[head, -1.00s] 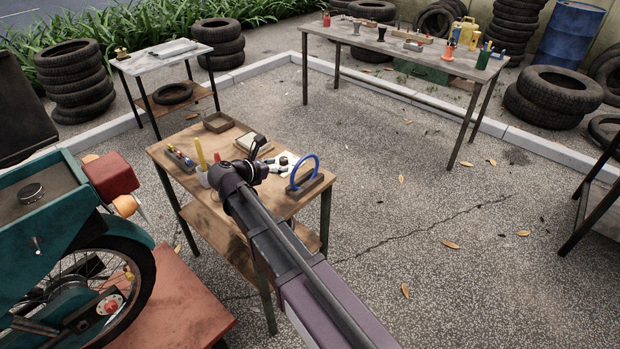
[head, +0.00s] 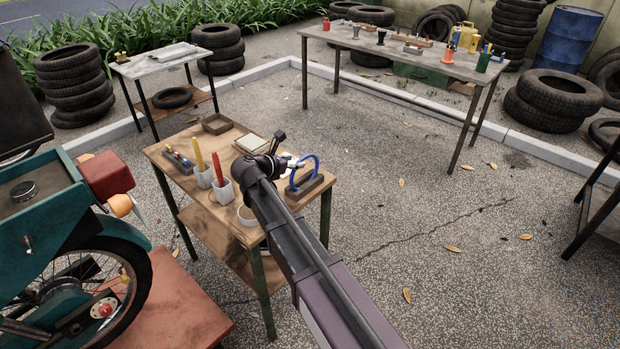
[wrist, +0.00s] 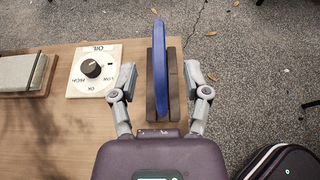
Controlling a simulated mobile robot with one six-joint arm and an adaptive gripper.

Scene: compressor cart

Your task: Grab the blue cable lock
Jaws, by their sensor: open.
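The blue cable lock (head: 309,160) is a blue loop standing upright in a dark slotted block (head: 306,187) at the right end of the small wooden table. In the wrist view the lock (wrist: 160,75) is seen from above as a long blue strip along the dark block (wrist: 150,104). My gripper (wrist: 162,82) is open, with one finger on each side of the lock and block. Both fingers look apart from the lock. In the head view my gripper (head: 292,164) is beside the lock, partly hidden by my wrist.
Open ground lies right of the table.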

